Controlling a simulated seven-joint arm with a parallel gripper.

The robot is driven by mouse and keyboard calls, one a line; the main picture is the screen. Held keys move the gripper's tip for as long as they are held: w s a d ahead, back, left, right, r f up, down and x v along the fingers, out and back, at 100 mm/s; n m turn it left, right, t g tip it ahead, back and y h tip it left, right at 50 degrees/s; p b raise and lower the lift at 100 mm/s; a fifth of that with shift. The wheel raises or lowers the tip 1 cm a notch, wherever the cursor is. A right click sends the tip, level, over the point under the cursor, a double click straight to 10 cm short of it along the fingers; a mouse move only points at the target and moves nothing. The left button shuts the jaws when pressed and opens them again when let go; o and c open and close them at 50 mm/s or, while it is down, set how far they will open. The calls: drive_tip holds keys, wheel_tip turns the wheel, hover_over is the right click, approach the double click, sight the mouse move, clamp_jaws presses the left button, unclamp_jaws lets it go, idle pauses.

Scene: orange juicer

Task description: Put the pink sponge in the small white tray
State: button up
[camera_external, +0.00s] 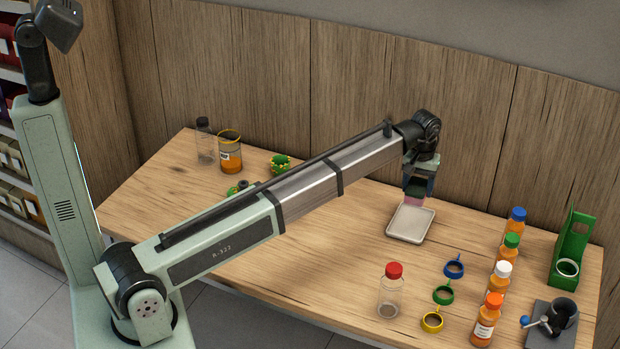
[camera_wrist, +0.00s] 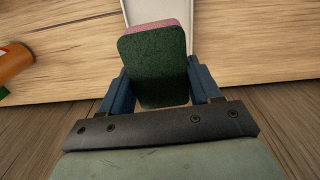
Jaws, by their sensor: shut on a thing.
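A sponge with a pink layer (camera_external: 413,201) and a dark green layer (camera_wrist: 155,65) is between the fingers of my gripper (camera_external: 416,190). In the wrist view, the blue fingers of my gripper (camera_wrist: 160,90) are shut on its two sides. The small white tray (camera_external: 402,236) lies on the table, and the sponge is held over its far part in the outside view. The tray (camera_wrist: 125,10) also shows behind the sponge in the wrist view, mostly hidden. I cannot tell whether the sponge touches the tray.
A clear red-capped bottle (camera_external: 389,295) stands in front of the tray. Coloured rings (camera_external: 443,294), several orange juice bottles (camera_external: 500,275), a green stand (camera_external: 573,246) and a dark juicer (camera_external: 555,322) are at the right. A jar (camera_external: 230,155) and glass bottle (camera_external: 205,145) stand far left.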

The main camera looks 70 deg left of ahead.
sight(412, 222)
drive_tip(key=shift+s+f+m, duration=0.2)
drive_tip(key=shift+m, duration=0.2)
drive_tip(key=shift+f, duration=0.4)
wheel_tip(412, 222, down, 9)
drive_tip(key=shift+r, duration=0.1)
drive_tip(key=shift+f, duration=0.2)
drive_tip(key=o, duration=0.7)
drive_tip(key=shift+r, duration=0.15)
wheel_tip(412, 222, up, 12)
drive_tip(key=shift+r, duration=0.1)
